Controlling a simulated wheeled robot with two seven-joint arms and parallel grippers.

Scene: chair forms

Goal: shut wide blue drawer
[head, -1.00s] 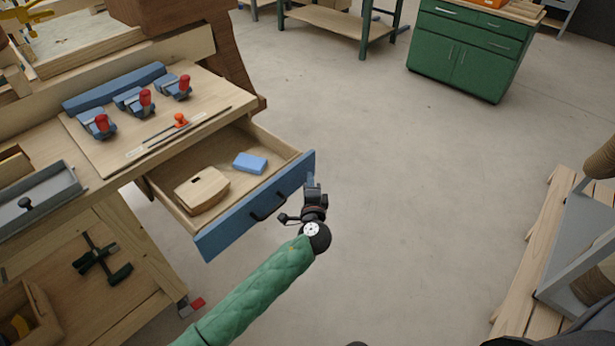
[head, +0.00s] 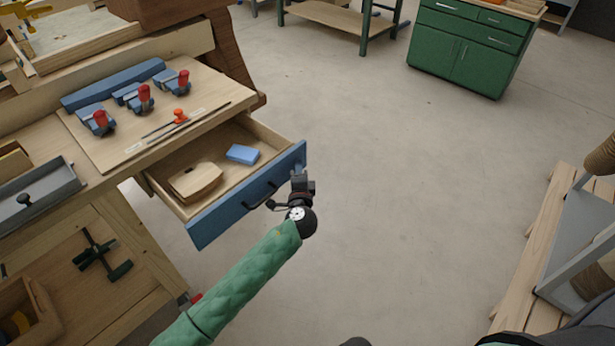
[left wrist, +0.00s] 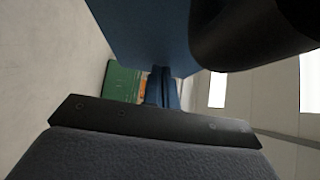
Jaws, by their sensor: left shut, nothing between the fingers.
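The wide blue drawer (head: 225,213) sticks out from under the workbench top, partly open. Its blue front has a dark handle (head: 259,196). Inside lie a wooden block (head: 196,181) and a light blue block (head: 243,154). My left gripper (head: 300,180) is shut and empty, at the right part of the drawer front, near or touching its outer face. In the left wrist view the blue front (left wrist: 150,35) fills the upper middle, close to the camera; a dark curved shape covers the upper right. My right gripper is not in view.
The workbench top (head: 150,125) carries blue clamps with red knobs (head: 144,92) and a grey tray (head: 40,195). A green cabinet (head: 465,50) stands far back. A wooden pallet (head: 535,250) is at the right. The floor between is clear.

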